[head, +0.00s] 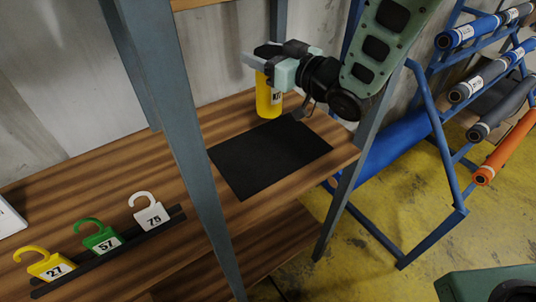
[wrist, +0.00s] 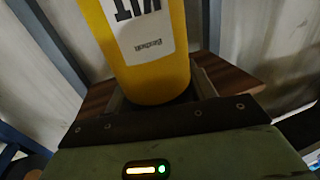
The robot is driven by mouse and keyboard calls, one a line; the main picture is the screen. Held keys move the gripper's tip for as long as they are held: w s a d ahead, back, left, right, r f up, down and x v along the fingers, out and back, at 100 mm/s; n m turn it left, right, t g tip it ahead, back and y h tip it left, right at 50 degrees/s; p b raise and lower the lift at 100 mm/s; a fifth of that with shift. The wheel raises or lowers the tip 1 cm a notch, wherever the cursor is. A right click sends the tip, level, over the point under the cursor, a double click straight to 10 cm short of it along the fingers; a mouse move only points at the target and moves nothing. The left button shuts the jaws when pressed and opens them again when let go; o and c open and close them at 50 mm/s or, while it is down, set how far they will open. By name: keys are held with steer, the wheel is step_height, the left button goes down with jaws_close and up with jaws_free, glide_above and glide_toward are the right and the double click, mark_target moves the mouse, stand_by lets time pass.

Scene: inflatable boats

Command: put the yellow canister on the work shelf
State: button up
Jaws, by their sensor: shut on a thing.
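The yellow canister (head: 268,96) is upright at the back of the wooden work shelf (head: 120,163), behind the black mat. My gripper (head: 268,62) is shut on its upper part, coming in from the right. In the wrist view the canister (wrist: 138,45) fills the upper middle, with a white label with dark letters facing the camera. Its base looks close to the shelf top; I cannot tell whether it touches. Part of the canister's top is hidden by my gripper.
A black mat (head: 268,155) lies on the shelf. Yellow, green and white numbered hooked tags (head: 102,238) stand in a dark rack at front left. A blue-grey post (head: 190,150) crosses in front of the shelf. A blue rack (head: 440,160) with several rolls stands right.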

mark_target(264, 105)
step_height(264, 105, down, 13)
steer(key=shift+r, duration=0.2)
stand_by(0.5)
steer(key=shift+f+b, duration=0.2)
steer(key=shift+b, duration=0.2)
steer(key=o, duration=1.4)
steer(key=shift+o, duration=0.2)
steer(key=shift+r, duration=0.1)
steer(key=shift+r, duration=0.1)
